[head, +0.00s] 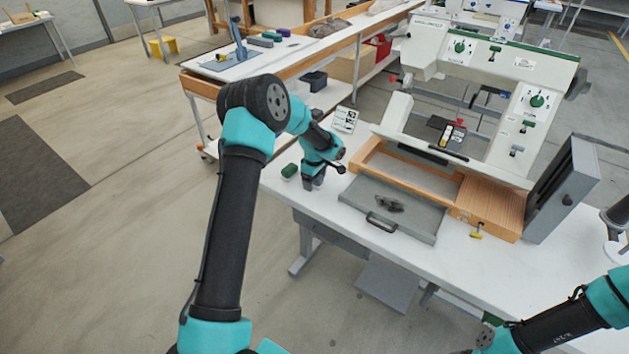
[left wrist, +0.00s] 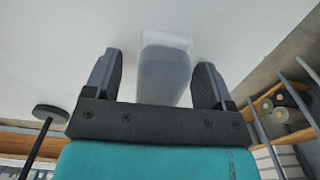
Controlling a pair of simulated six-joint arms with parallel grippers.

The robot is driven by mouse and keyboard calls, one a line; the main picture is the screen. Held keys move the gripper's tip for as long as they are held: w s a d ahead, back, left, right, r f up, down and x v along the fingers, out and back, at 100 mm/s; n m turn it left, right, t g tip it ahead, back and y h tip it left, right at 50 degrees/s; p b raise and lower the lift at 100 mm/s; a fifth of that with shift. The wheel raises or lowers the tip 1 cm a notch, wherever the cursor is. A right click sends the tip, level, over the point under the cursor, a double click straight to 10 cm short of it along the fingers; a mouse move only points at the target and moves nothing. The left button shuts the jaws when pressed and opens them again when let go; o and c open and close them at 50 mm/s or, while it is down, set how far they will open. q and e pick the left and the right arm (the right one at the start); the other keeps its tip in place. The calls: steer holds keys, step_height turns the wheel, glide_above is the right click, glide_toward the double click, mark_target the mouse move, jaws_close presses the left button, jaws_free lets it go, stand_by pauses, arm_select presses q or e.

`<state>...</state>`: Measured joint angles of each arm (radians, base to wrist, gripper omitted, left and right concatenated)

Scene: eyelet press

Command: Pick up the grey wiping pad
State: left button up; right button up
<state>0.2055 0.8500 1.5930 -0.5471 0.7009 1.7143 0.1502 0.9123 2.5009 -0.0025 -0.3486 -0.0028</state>
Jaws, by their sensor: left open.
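The grey wiping pad (left wrist: 165,75), a pale grey block with a whitish end, shows in the left wrist view between the fingers of my left gripper (left wrist: 162,82). The fingers are open, with a gap on each side of the pad. In the head view my left gripper (head: 313,183) points down at the left end of the white table, and I cannot make out the pad there. How far the fingers reach down around the pad is unclear. My right arm enters at the lower right of the head view, but its gripper is out of view.
A small green block (head: 289,171) lies left of my left gripper. A white card (head: 345,119) stands behind it. A grey tray (head: 410,222) with a handle and dark pieces lies to the right, before the wooden-framed press (head: 500,205). The white table's (head: 350,240) left front edge is close.

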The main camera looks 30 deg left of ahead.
arm_select(q)
steer(key=shift+c, duration=0.2)
steer(key=c, duration=1)
steer(key=shift+c, duration=0.2)
steer(key=shift+r, duration=0.1)
steer(key=shift+r, duration=1.5)
steer(key=shift+s+d+r, duration=0.15)
steer(key=shift+s+r, duration=0.05)
steer(key=shift+r, duration=0.05)
steer(key=s+d+r, duration=0.1)
steer(key=s+d, duration=0.7)
steer(key=s, duration=0.5)
steer(key=shift+s+r, duration=0.15)
